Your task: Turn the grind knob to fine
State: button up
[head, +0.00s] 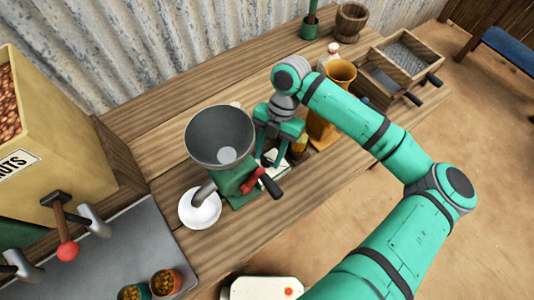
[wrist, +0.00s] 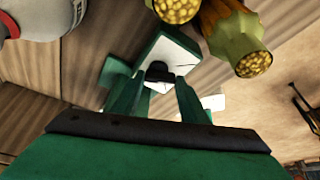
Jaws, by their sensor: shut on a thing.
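The grinder stands on the wooden counter, with a grey hopper (head: 215,125), a green body (head: 236,183) and a red crank (head: 254,178) with a black handle. My gripper (head: 271,156) reaches down beside the grinder's right side. In the wrist view, the fingers of my gripper (wrist: 160,78) are closed on a small black knob (wrist: 157,72), which I take as the grind knob. A white plate with thin dark marks (wrist: 174,52) lies behind it. The fingers cover much of the knob, and I cannot read its setting.
A white bowl (head: 199,210) sits under the grinder's spout. An orange-brown vase (head: 341,72) and yellow-filled containers (wrist: 236,38) stand close to my gripper. A wooden drawer box (head: 400,60) is farther right. A nut dispenser (head: 60,130) fills the left. Bare counter lies behind the grinder.

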jog(key=shift+n+g+h, duration=0.4)
jog(key=shift+n+h, duration=0.3)
jog(key=shift+n, duration=1.2)
jog(key=shift+s+a, duration=0.1)
jog(key=o, duration=1)
jog(key=shift+o, duration=0.2)
